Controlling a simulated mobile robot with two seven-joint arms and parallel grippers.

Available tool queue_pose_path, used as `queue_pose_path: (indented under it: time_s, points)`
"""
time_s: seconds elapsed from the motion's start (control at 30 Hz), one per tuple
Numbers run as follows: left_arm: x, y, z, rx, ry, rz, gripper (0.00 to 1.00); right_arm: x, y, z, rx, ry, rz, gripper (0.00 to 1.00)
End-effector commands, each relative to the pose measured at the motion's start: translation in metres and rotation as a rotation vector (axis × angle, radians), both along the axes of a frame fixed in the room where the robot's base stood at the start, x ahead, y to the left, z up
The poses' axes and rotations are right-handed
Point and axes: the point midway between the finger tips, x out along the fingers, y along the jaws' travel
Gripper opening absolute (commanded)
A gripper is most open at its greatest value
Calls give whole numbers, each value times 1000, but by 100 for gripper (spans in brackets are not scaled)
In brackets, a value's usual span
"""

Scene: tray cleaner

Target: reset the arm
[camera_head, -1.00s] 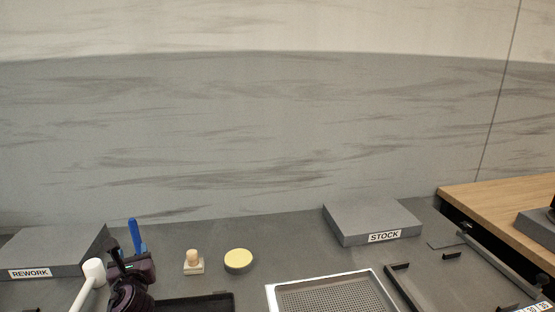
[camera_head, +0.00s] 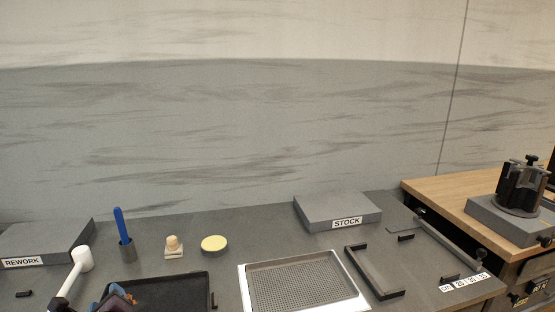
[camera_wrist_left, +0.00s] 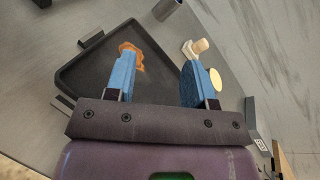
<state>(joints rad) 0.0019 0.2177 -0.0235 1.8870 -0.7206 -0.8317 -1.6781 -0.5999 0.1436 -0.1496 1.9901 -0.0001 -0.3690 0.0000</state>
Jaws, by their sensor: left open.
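My left gripper (camera_head: 118,298) shows at the bottom left of the head view, partly cut off by the lower edge, over the left part of a black tray (camera_head: 203,283). In the left wrist view the gripper (camera_wrist_left: 160,62) has its two blue fingers spread wide apart with nothing between them. The black tray also shows there (camera_wrist_left: 75,78), with an orange-brown patch (camera_wrist_left: 132,50) at the tip of the left-hand finger; I cannot tell whether they touch. My right gripper is not in view.
Behind the tray stand a blue-handled tool (camera_head: 121,228), a small wooden-knobbed piece (camera_head: 173,247) and a yellow disc (camera_head: 214,243). A dark fixture (camera_head: 521,188) stands right.

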Motion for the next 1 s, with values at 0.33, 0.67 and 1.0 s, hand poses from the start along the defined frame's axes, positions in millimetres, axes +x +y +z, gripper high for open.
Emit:
queue_pose_path:
  time_s: [0.33,0.67,1.0]
  points:
    - [-114,-25,-54,-824,-109,354,49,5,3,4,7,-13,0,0]
    - [-220,-68,-75,-1437,-182,854,49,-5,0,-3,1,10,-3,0]
    - [-280,-97,-72,-1685,-219,1209,49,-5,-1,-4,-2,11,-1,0]
